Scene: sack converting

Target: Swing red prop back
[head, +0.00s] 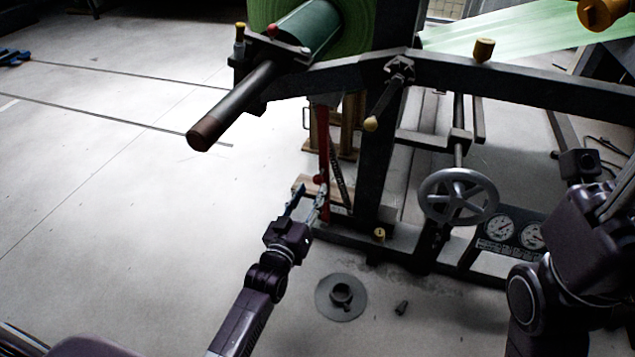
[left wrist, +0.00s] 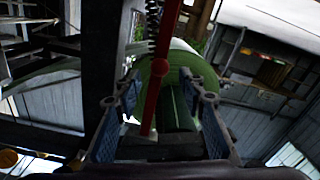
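The red prop (head: 323,145) is a thin upright bar under the green roll, beside the machine's dark post. A small red knob (head: 319,180) sits near its lower part. My left gripper (head: 308,194) is open at the prop's lower part, and one finger overlaps the prop in the head view. In the left wrist view the red prop (left wrist: 164,65) runs down between the two spread fingers of my left gripper (left wrist: 160,88). I cannot tell whether a finger touches it. My right arm shows at the right edge of the head view; its fingers cannot be made out.
The green roll (head: 350,25) sits on a dark shaft (head: 235,105) that sticks out to the left. A grey handwheel (head: 458,196) and gauges (head: 515,232) stand to the right. A round flanged part (head: 341,297) lies on the floor.

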